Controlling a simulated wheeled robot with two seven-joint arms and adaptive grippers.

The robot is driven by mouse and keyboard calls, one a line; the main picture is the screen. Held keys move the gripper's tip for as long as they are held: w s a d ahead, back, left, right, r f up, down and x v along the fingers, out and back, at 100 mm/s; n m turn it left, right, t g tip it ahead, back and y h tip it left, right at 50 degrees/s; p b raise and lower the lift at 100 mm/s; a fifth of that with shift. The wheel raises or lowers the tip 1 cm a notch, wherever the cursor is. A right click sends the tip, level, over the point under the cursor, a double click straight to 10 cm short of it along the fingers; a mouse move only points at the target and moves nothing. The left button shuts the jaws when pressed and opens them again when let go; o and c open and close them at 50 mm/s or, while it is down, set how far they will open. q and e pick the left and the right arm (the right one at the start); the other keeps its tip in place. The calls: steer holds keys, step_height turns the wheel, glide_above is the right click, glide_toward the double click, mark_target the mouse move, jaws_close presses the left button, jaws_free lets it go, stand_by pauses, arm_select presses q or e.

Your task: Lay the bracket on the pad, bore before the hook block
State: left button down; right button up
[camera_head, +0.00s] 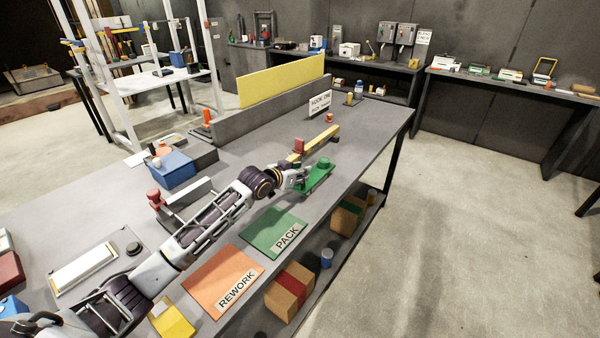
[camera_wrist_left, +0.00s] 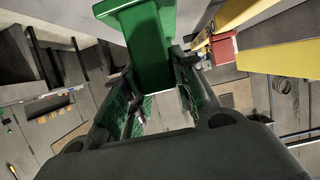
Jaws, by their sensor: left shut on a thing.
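A green bracket (camera_head: 317,178) with a raised round part is in my left gripper (camera_head: 300,181), over the far right part of the table. In the left wrist view the bracket (camera_wrist_left: 150,45) stands out between the two fingers, which are shut on it. Its bore cannot be made out clearly. A yellow bar (camera_head: 322,138) with a red block (camera_head: 298,146) lies just beyond the gripper; the bar also shows in the left wrist view (camera_wrist_left: 285,58). The green mat marked PACK (camera_head: 268,228) lies bare, nearer than the bracket. My right gripper is out of view.
An orange REWORK mat (camera_head: 222,272) lies beside the PACK mat. A blue box (camera_head: 172,170) and a low grey wall with a yellow panel (camera_head: 285,80) stand on the table's far side. Cartons (camera_head: 290,290) sit on the shelf below. The floor at right is clear.

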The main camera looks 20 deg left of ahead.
arm_select(q)
steer(key=c, duration=1.1)
jaws_free()
steer(key=shift+c, duration=0.2)
steer(key=v, duration=1.2)
steer(key=shift+r, duration=0.1)
